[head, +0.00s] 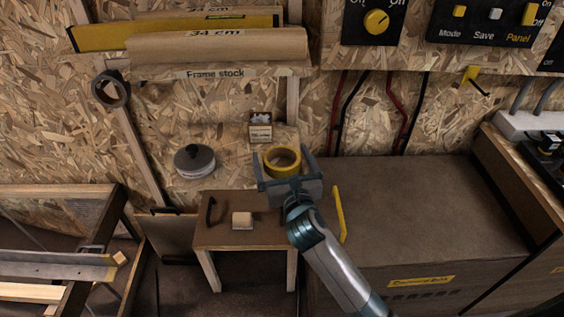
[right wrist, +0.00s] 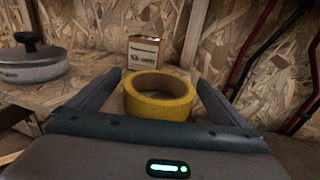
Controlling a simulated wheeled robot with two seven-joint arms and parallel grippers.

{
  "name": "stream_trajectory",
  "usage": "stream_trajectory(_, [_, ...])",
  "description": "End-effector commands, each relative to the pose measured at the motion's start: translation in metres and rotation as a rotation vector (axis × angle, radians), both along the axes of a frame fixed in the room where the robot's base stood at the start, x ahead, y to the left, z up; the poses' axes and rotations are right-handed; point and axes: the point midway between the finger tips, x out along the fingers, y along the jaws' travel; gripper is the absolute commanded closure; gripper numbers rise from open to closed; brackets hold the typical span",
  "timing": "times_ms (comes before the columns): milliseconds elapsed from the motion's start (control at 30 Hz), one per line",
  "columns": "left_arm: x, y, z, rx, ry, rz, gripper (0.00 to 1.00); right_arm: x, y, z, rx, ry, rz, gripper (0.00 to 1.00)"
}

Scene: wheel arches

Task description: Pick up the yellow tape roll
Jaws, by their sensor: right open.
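The yellow tape roll (head: 282,161) lies flat on the wooden surface by the back wall, its hole facing up. In the right wrist view the tape roll (right wrist: 160,97) sits between the two fingers. My right gripper (head: 283,165) is open, with one finger on each side of the roll. In the wrist view the right gripper (right wrist: 158,95) shows gaps between fingers and roll, wider on the right. The lower near edge of the roll is hidden by the gripper body. My left gripper does not show.
A small cardboard box (head: 260,127) stands just behind the roll. A round lidded tin (head: 194,161) is to the left. A small table (head: 215,237) holds a pale block (head: 242,220).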

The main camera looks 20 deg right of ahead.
Motion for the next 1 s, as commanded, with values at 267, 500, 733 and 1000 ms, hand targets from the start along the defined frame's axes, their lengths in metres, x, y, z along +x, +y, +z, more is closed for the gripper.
stream_trajectory(267, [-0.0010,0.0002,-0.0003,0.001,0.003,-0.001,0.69,-0.0003,0.0000,0.0002,0.000,0.000,0.000,0.02])
stream_trajectory(500, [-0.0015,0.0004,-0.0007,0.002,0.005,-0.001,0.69,-0.0004,0.0000,0.0003,0.000,0.000,0.000,0.40])
stream_trajectory(733, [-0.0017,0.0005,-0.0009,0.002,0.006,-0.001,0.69,-0.0004,0.0000,0.0006,0.000,-0.001,0.000,0.47])
stream_trajectory(1000, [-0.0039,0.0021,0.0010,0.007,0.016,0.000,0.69,0.0000,-0.0001,0.0100,0.000,-0.004,0.001,0.47])
